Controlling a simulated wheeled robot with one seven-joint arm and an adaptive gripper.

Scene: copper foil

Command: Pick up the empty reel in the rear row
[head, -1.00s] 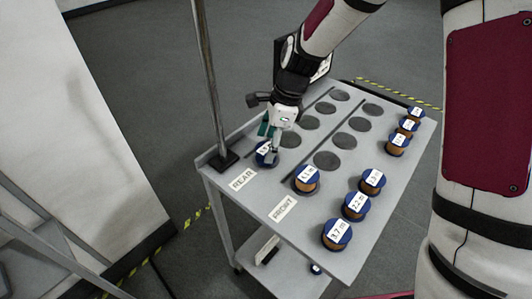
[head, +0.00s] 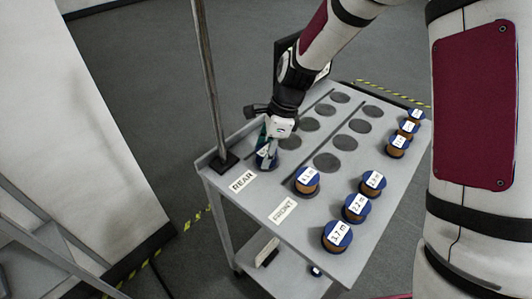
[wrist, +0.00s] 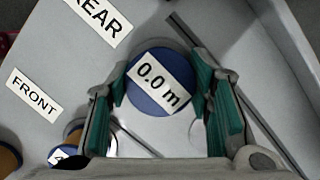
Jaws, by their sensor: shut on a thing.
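The empty reel, blue with a white label reading "0.0 m" (wrist: 160,82), lies between my gripper's green finger pads in the wrist view. In the head view it shows as a blue reel (head: 262,161) by the REAR label (head: 242,181), at the near end of the rear row. My gripper (head: 267,150) points down over it and is shut on it, one finger on each side. The fingers partly cover the reel in the head view. I cannot tell whether it is clear of the table top.
A copper-wound reel (head: 306,181) stands at the near end of the front row by the FRONT label (head: 283,210). Several more wound reels line the right edge. Dark round spots in both rows are empty. A metal post (head: 210,80) rises close left of my gripper.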

